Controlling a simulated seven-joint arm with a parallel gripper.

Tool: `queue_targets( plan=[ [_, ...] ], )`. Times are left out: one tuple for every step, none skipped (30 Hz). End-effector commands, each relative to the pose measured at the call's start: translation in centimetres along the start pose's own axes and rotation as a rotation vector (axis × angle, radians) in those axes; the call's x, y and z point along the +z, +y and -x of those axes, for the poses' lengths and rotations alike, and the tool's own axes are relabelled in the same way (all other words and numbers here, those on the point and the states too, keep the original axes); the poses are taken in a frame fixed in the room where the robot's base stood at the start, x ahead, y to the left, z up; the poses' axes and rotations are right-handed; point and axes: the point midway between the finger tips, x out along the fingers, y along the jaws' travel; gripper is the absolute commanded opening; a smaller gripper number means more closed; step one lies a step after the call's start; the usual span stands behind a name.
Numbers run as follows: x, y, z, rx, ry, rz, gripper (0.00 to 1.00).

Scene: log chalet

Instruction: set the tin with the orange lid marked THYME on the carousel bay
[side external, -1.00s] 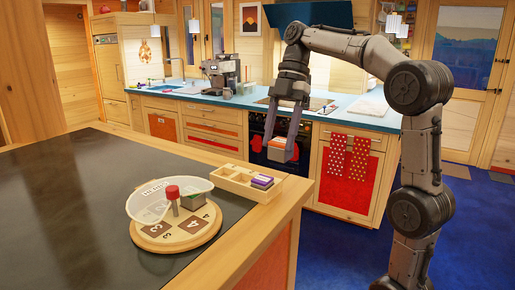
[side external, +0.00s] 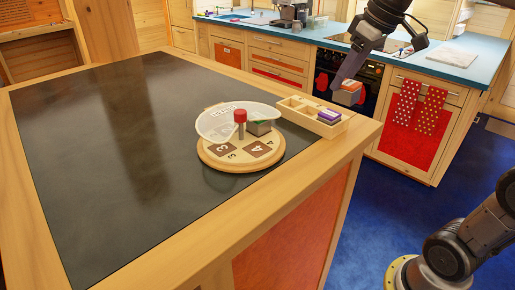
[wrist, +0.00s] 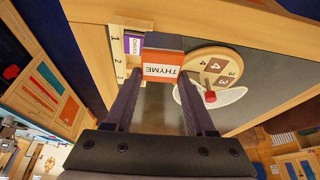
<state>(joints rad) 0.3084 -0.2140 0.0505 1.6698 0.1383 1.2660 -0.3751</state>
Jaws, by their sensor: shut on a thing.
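My gripper (side external: 347,80) is shut on the tin (side external: 348,93), a grey box with an orange lid, held in the air beyond the wooden tray. In the wrist view the tin (wrist: 162,62) reads THYME and sits between the fingertips of my gripper (wrist: 162,76). The round wooden carousel (side external: 223,160) lies on the dark island top, left of the tin in the side view, with numbered bays 3 and 4 facing the camera. A red-topped post (side external: 240,122) stands at its centre.
The wooden tray (side external: 296,113) with compartments stands on the island's edge, holding a purple-topped tin (side external: 328,115). It lies between the held tin and the carousel. The dark island top (side external: 110,150) is clear to the left. A blue counter (side external: 460,65) runs behind.

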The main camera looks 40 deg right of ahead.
Motion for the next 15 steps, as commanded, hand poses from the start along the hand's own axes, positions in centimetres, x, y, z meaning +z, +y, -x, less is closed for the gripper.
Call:
queue_targets(
  plan=[
    [-0.2, -0.7, 0.1, 0.017, 0.003, -0.037, 0.00],
    [-0.3, -1.1, 0.1, 0.028, 0.002, -0.062, 0.00],
    [-0.4, -1.5, 0.2, 0.043, 0.003, -0.099, 0.00],
    [-0.4, -2.0, 0.2, 0.052, 0.003, -0.123, 0.00],
    [-0.5, -2.4, 0.3, 0.063, 0.003, -0.147, 0.00],
    [-0.6, -3.0, 0.4, 0.076, 0.003, -0.177, 0.00],
    [-0.7, -3.5, 0.5, 0.084, 0.002, -0.199, 0.00],
    [-0.7, -4.2, 0.7, 0.092, 0.002, -0.219, 0.00],
    [-0.8, -5.0, 0.9, 0.101, 0.003, -0.241, 0.00],
    [-0.8, -5.7, 1.0, 0.105, 0.002, -0.251, 0.00],
    [-0.7, -6.4, 1.2, 0.106, 0.002, -0.255, 0.00],
    [-0.6, -7.3, 1.5, 0.105, 0.003, -0.252, 0.00],
    [-0.5, -8.1, 1.8, 0.100, 0.003, -0.241, 0.00],
    [-0.3, -8.8, 2.1, 0.089, 0.003, -0.218, 0.00],
    [-0.1, -9.8, 2.4, 0.074, 0.003, -0.184, 0.00]
  ],
)
